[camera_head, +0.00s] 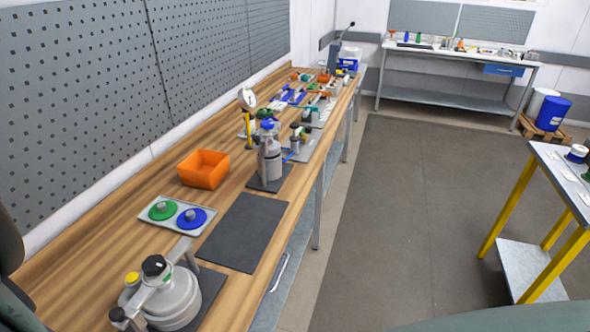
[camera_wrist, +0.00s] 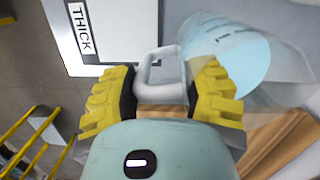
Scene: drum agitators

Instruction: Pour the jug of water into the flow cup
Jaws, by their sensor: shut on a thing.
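In the wrist view, my gripper (camera_wrist: 160,92) has its yellow ribbed fingers on both sides of the pale handle (camera_wrist: 160,66) of the jug and is shut on it. The clear jug (camera_wrist: 285,88) extends to the upper right, with a pale blue round area of water (camera_wrist: 232,55) and small dark markings. I cannot tell how far the jug is tilted. Neither the gripper nor the jug can be made out in the head view. I cannot pick out the flow cup with certainty in either view.
A wooden bench (camera_head: 120,205) carries an orange bin (camera_head: 203,168), a tray (camera_head: 149,213) with green and blue discs, a bare dark mat (camera_head: 243,232), and metal devices (camera_head: 170,300). A yellow-legged table (camera_head: 545,160) stands right. The wrist view shows a white panel labelled THICK (camera_wrist: 82,32).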

